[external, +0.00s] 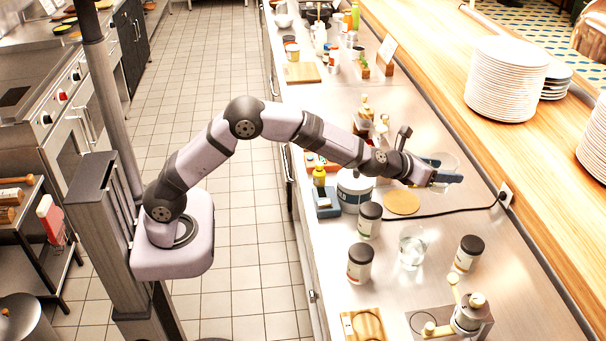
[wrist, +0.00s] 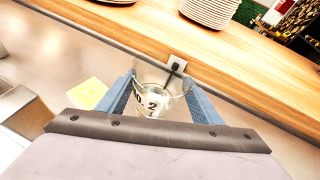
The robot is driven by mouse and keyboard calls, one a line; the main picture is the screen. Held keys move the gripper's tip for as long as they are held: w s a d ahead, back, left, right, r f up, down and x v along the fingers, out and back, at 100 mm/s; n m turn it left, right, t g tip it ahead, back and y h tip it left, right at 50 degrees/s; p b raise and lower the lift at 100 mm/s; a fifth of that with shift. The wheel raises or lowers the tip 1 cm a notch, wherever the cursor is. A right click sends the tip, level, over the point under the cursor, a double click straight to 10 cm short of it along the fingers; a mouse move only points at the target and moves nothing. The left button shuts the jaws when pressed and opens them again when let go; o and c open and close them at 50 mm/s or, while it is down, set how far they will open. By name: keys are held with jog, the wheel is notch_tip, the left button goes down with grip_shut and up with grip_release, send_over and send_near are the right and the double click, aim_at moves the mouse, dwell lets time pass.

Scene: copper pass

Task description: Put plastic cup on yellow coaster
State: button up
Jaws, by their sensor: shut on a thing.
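My gripper (external: 445,178) is shut on a clear plastic cup (external: 446,161), above the steel counter near its wall side. In the wrist view the cup (wrist: 160,103) sits between the two blue fingers of my gripper (wrist: 163,98), with dark "0.2" print on its side. A flat yellow square with a pale pattern (wrist: 89,94), which looks like the yellow coaster, lies on the counter left of the cup in the wrist view. I cannot make this square out in the external view. The cup is apart from it.
A round tan disc (external: 402,202) lies below my forearm in the external view. Dark-lidded jars (external: 369,220) and another clear glass (external: 412,246) stand nearby. A black cord runs to a wall outlet (external: 505,193). Stacked plates (external: 507,80) stand on the wooden ledge.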

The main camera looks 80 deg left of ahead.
jog(key=shift+r, duration=0.1)
jog(key=shift+a+r, duration=0.1)
jog(key=shift+a, duration=0.15)
jog(key=shift+a+f, duration=0.2)
jog(key=shift+a, duration=0.1)
jog(key=a+f+p, duration=0.2)
jog(key=a+f, duration=0.2)
jog(key=w+a+r+n+g+y, duration=0.1)
jog(key=w+a+r+n+y, duration=0.2)
jog(key=w+a+r, duration=0.2)
jog(key=a+p, duration=0.1)
jog(key=a, duration=0.2)
jog(key=shift+r, duration=0.2)
jog(key=shift+f+b, duration=0.5)
jog(key=shift+f, duration=4.5)
